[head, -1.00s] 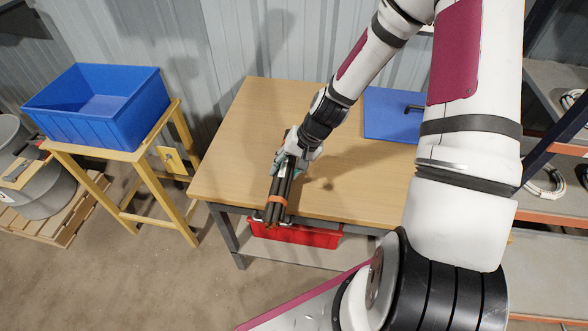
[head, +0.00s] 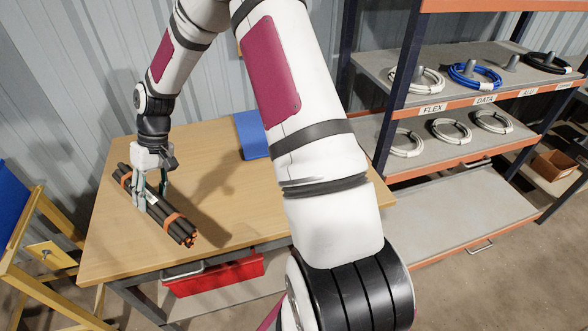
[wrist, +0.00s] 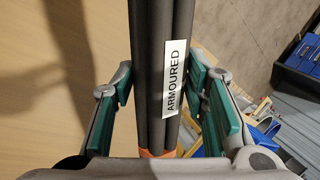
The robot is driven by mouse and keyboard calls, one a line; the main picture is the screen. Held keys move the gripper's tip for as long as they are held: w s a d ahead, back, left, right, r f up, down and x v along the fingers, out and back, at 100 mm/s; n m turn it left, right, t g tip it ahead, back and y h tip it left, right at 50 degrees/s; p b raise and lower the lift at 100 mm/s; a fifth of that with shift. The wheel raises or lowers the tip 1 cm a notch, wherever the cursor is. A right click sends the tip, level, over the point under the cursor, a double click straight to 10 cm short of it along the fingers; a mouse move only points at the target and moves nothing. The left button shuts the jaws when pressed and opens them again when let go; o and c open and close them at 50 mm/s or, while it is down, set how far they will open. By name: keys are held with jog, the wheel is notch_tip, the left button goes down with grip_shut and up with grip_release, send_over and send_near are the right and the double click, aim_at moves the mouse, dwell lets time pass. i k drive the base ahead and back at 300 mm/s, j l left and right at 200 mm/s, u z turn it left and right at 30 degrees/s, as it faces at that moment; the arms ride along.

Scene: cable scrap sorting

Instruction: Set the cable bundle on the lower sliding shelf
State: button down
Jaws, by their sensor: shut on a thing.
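The cable bundle (head: 156,207) is several black cables tied with orange bands, held in my gripper (head: 150,196) over the left part of the wooden table. In the wrist view the bundle (wrist: 150,70) runs between the two green-padded fingers and carries a white "ARMOURED" label (wrist: 174,78). My gripper (wrist: 163,92) is shut on it. The lower sliding shelf (head: 455,215) is the grey panel with a handle at the bottom of the rack at right. Its visible surface is bare. My arm hides its left end.
The rack's upper shelves (head: 430,107) hold coiled cables. A wooden table (head: 215,170) carries a blue item (head: 251,135), and a red bin (head: 215,274) is under its front edge. A yellow stand (head: 45,250) is at left. Floor shows at lower right.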

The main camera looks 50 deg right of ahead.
aim_at(435, 233)
jog(key=k+l+z, duration=0.1)
jog(key=k, duration=0.4)
jog(key=k+l+z, duration=0.1)
jog(key=k+l, duration=0.2)
jog(key=k, duration=0.2)
jog(key=z, duration=1.15)
